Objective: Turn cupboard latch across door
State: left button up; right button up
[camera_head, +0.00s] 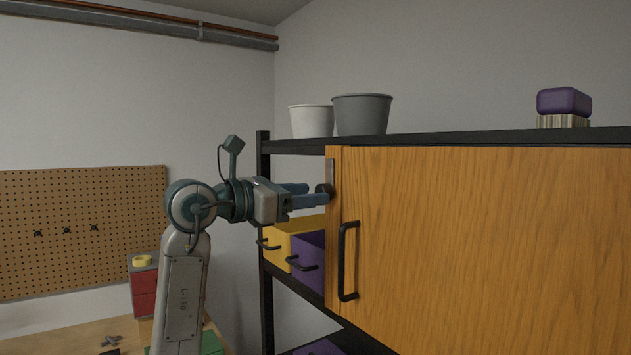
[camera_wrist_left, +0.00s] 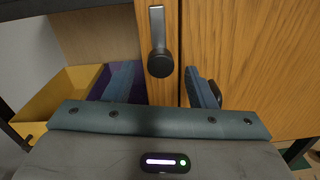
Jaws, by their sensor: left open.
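The wooden cupboard door (camera_head: 480,240) looks closed, with a black bar handle (camera_head: 345,262) near its left edge. The latch (camera_head: 330,172) is a short grey metal bar on the narrow wooden post left of the door. It stands upright beside the door seam, with a round black knob at its lower end. In the left wrist view the latch (camera_wrist_left: 157,27) and its knob (camera_wrist_left: 160,64) show clearly. My left gripper (camera_head: 315,193) is open at the knob, which lies between its two blue fingers in the left wrist view (camera_wrist_left: 160,78). Whether they touch the knob I cannot tell.
Yellow (camera_head: 290,240) and purple (camera_head: 308,263) drawers sit in the black rack left of the cupboard, below my gripper. Two pots (camera_head: 362,114) and a purple box (camera_head: 564,101) stand on the top shelf. A workbench (camera_head: 80,338) is at lower left.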

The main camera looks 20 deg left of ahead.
pick_arm(q)
jog(key=shift+p+x, duration=0.35)
jog(key=shift+x, duration=0.9)
jog(key=c, duration=1)
